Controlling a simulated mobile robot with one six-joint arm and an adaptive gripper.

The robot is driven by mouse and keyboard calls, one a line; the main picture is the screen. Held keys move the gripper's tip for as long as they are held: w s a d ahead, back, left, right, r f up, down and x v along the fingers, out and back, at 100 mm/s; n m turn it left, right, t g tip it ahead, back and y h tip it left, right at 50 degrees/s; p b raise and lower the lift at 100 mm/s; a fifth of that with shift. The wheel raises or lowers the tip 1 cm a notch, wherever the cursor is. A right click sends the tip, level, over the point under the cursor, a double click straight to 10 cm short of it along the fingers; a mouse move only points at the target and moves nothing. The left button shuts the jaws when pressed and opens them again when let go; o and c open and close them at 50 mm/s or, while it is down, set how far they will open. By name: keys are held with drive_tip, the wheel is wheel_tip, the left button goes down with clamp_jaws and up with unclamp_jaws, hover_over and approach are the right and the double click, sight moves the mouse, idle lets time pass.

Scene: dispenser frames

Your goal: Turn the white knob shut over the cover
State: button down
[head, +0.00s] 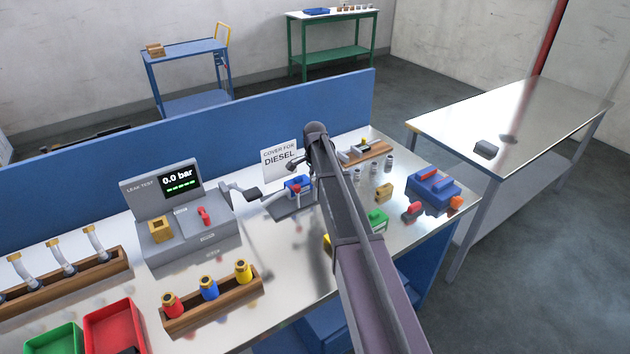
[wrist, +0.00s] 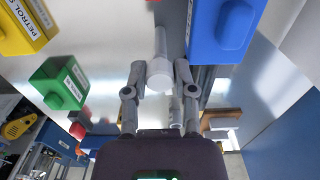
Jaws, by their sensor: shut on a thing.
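My gripper (wrist: 160,88) is shut on a white round-ended knob (wrist: 160,72), with one finger on each side of it. A pale stem runs up from the knob in the wrist view. In the head view my own arm hides the knob and most of my gripper. A blue block (wrist: 222,28) is close on the right in the wrist view; a blue part on a grey plate (head: 290,206) stands left of my arm in the head view. A sign (head: 280,158) reading "COVER FOR DIESEL" stands behind it. I cannot tell the cover apart clearly.
A green labelled block (wrist: 62,84) and a yellow labelled block (wrist: 22,25) are on the left in the wrist view. The leak test box (head: 190,236) reads 0.0 bar. A wooden rack (head: 212,302) holds coloured bottles. A blue panel (head: 200,140) closes the bench's back.

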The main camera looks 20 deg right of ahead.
drive_tip(key=n, duration=0.7)
drive_tip(key=shift+n, duration=0.4)
drive_tip(key=n, duration=0.4)
drive_tip(key=shift+n, duration=1.9)
drive_tip(key=shift+c, duration=2.2)
unclamp_jaws()
